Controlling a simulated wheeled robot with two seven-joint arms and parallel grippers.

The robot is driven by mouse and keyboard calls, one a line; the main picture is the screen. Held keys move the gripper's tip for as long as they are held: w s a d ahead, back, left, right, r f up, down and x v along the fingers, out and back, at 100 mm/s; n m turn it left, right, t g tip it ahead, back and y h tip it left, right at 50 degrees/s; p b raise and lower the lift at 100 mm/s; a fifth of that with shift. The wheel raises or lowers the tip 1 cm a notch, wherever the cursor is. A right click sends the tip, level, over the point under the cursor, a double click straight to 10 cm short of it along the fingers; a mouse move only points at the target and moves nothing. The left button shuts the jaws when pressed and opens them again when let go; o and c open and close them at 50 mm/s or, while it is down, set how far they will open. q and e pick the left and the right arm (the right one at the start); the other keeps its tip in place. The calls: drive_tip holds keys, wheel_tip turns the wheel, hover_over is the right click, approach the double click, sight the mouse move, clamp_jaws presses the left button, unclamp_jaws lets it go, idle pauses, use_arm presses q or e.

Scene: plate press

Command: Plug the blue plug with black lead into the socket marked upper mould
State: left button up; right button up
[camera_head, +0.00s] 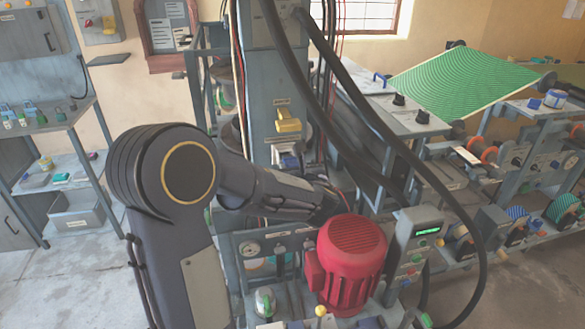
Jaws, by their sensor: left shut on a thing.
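My left arm comes in from the left and reaches across the front of the grey press column (262,75). Its gripper (332,198) is at the right end of the dark forearm, above the red motor (352,258) and close to the black hoses. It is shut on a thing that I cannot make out. I cannot pick out the blue plug or its black lead with certainty. A yellow block (288,125) and a pale fitting sit on the column, with small labels too small to read. I cannot tell which socket is marked upper mould. My right gripper is not in view.
Thick black hoses (345,90) hang from the column and loop down at the right. A control box (418,240) with a green display stands right of the motor. A green striped sheet (465,80) lies over machinery at the back right. Shelves (60,128) stand at the left.

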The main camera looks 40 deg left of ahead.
sight(289, 163)
use_arm(q)
drive_tip(key=shift+b+x, duration=0.8)
drive_tip(key=shift+x, duration=1.2)
drive_tip(key=o, duration=1.1)
drive_tip(key=v, duration=0.8)
drive_tip(key=s+d+f+n+g+h+p, duration=0.1)
drive_tip(key=s+d+f+n+g+h, duration=0.15)
drive_tip(key=s+n, duration=0.5)
drive_tip(key=s+d+f+n+g+h+p, duration=0.1)
drive_tip(key=s+f+n+g+h+p, duration=0.2)
drive_tip(key=s+n, duration=0.5)
drive_tip(key=s+d+r+n+h, duration=0.1)
drive_tip(key=s+d+n+h, duration=0.2)
drive_tip(key=d+n, duration=0.1)
drive_tip(key=s+d+r+n+t+h, duration=0.1)
drive_tip(key=s+d+n+h, duration=0.2)
drive_tip(key=d, duration=0.3)
drive_tip(key=s+d+n+h+p, duration=0.1)
drive_tip(key=s+d+n+h, duration=0.2)
drive_tip(key=d+n+h, duration=0.1)
drive_tip(key=shift+s+d+r+n+t, duration=0.1)
drive_tip(key=shift+d+r+n+t, duration=0.3)
drive_tip(key=shift+d+n, duration=0.25)
